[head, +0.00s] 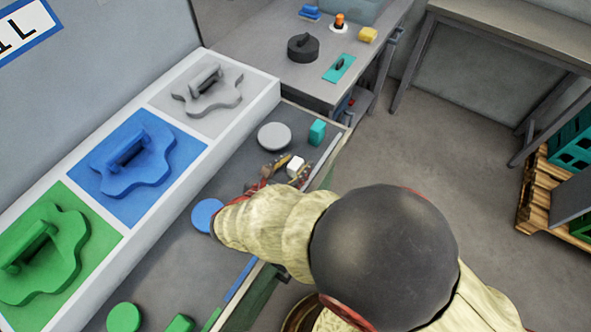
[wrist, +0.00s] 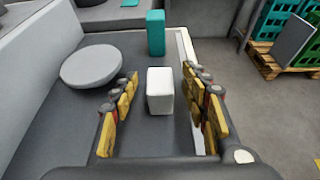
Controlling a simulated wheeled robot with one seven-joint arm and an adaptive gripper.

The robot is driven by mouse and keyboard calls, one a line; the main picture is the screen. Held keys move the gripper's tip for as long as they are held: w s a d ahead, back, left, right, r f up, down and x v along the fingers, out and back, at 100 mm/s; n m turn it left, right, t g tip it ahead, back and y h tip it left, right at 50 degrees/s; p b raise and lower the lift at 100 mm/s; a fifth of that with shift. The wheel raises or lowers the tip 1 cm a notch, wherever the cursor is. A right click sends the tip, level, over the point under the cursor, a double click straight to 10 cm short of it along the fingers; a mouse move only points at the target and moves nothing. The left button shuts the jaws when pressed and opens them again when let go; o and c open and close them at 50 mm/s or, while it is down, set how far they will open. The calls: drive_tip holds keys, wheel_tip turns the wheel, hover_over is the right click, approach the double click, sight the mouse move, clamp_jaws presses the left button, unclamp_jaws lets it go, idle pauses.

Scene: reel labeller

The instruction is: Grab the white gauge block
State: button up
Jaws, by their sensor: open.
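The white gauge block (head: 296,166) stands on the grey bench top near its right edge. In the wrist view the white gauge block (wrist: 160,90) is upright between the yellow-padded fingers of my gripper (wrist: 163,103). The fingers are open, with a gap on each side of the block. In the head view my gripper (head: 281,168) is at the block, partly hidden by my own arm.
A grey disc (head: 274,137) and a teal block (head: 317,132) stand beyond the white block. A blue disc (head: 206,214) lies nearer. A raised rail (wrist: 186,48) runs along the bench's right edge. Grey, blue and green panels (head: 185,145) line the left.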

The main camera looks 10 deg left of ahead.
drive_tip(key=shift+w+d+f, duration=0.15)
drive_tip(key=shift+w, duration=0.25)
drive_tip(key=shift+c, duration=0.5)
clamp_jaws()
